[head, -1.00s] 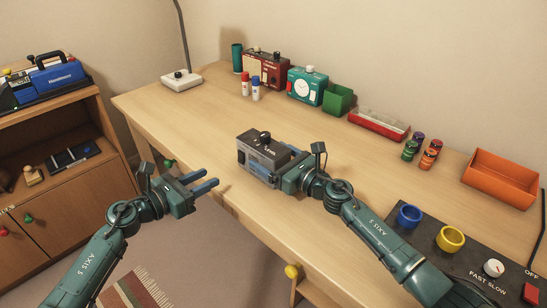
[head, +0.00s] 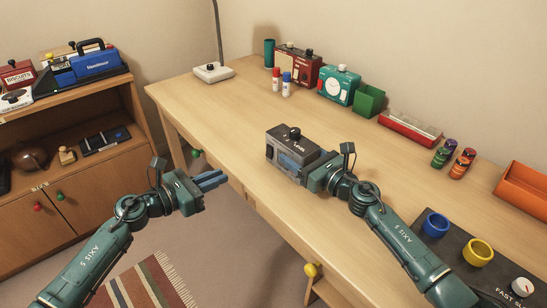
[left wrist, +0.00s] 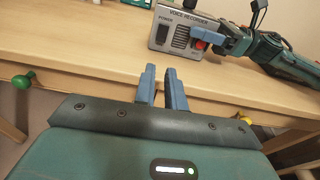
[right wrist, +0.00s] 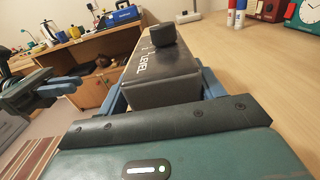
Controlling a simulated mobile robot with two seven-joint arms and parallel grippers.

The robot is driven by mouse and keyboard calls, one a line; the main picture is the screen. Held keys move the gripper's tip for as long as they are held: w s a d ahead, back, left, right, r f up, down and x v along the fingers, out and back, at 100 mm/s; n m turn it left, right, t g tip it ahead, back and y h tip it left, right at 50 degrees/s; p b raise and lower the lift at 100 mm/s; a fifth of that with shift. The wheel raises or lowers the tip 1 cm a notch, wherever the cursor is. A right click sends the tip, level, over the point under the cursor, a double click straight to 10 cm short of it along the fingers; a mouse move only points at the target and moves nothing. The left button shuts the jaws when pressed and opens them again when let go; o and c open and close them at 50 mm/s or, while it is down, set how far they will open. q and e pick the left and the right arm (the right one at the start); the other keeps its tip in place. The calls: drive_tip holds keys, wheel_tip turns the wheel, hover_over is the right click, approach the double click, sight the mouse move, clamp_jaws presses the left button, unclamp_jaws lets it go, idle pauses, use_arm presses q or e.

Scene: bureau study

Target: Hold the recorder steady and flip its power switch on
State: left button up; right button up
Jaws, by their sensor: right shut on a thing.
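The voice recorder (head: 285,143) is a dark box with a black knob on top and a grey front, upright near the table's front edge. My right gripper (head: 292,161) is shut on it from the right. In the right wrist view its fingers lie along both sides of the recorder (right wrist: 160,80). In the left wrist view the recorder's front (left wrist: 180,35) shows a dark power switch (left wrist: 162,34) at left, a grille and a red button. My left gripper (head: 222,180) is empty, fingers drawn together with a thin gap, off the table edge, apart from the recorder.
The wooden table (head: 225,110) is clear left of the recorder. Red and teal devices, two small bottles and a green bin (head: 369,101) stand along the back. A dark panel with blue and yellow cups (head: 478,251) is at right. A shelf cabinet (head: 100,190) stands at left.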

sight(268, 156)
use_arm(q)
drive_tip(key=shift+s+a+r, duration=0.1)
drive_tip(key=shift+s+a, duration=0.15)
drive_tip(key=shift+s, duration=0.1)
clamp_jaws()
drive_tip(key=shift+w+d, duration=0.1)
drive_tip(key=x, duration=1.3)
drive_tip(key=shift+w+d, duration=0.15)
drive_tip(key=shift+w, duration=0.1)
drive_tip(key=shift+d, duration=0.1)
